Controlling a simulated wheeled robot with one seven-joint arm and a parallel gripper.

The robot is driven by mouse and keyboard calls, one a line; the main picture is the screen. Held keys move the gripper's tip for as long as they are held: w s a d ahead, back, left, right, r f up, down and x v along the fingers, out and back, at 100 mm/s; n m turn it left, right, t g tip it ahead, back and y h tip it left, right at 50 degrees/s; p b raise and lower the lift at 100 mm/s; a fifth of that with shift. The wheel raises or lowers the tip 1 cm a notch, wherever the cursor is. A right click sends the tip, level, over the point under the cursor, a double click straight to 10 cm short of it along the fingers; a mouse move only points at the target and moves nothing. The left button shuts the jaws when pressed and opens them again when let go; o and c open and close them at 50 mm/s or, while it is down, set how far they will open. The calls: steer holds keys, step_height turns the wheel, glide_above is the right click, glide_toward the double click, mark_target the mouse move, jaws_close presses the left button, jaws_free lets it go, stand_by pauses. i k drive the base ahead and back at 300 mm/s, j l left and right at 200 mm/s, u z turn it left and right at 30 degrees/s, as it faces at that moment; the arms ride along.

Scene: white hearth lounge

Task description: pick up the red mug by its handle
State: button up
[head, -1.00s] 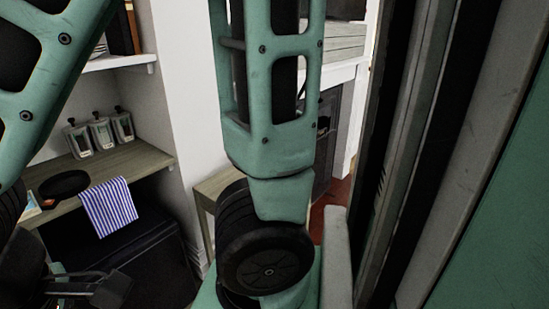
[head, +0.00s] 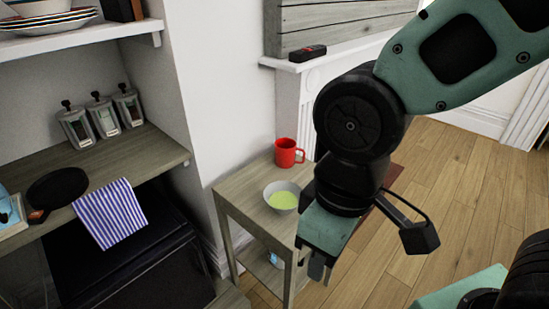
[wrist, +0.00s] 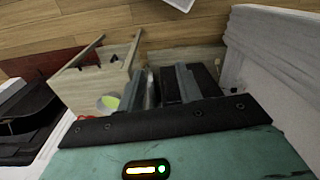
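The red mug (head: 286,152) stands upright at the back of a small wooden side table (head: 234,190), near the white wall. Its handle points right in the head view. My gripper (head: 318,268) hangs fingers down in front of the table's right side, apart from the mug and lower in the picture. In the wrist view the two fingers (wrist: 167,88) show a gap with nothing between them. The side table also shows there on the left (wrist: 82,84), where a sliver of red by the palm edge may be the mug.
A bowl with pale green contents (head: 282,197) stands in front of the mug. A blue-marked cup (head: 274,259) is on the table's lower shelf. A mantel with a dark object (head: 308,53) is behind. Wooden floor (head: 450,190) is clear on the right.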

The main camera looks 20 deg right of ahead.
mark_target(290, 154)
steer(key=i+l+u, duration=0.1)
steer(key=u, duration=0.35)
steer(key=l+u, duration=0.25)
steer(key=u, duration=0.2)
steer(key=l+u, duration=0.2)
steer(key=u, duration=0.3)
steer(key=l+u, duration=0.15)
steer(key=l, duration=0.25)
steer(key=k+l+u, duration=0.1)
steer(key=l, duration=0.3)
steer(key=l+u, duration=0.15)
steer(key=l, duration=0.3)
steer(key=k+l+u, duration=0.1)
steer(key=l, duration=0.25)
steer(key=k+l+u, duration=0.15)
steer(key=l, duration=0.25)
steer(key=k+l+u, duration=0.15)
steer(key=l, duration=0.25)
steer(key=k+l, duration=0.1)
steer(key=l, duration=0.25)
steer(key=k+l, duration=0.15)
steer(key=l, duration=0.2)
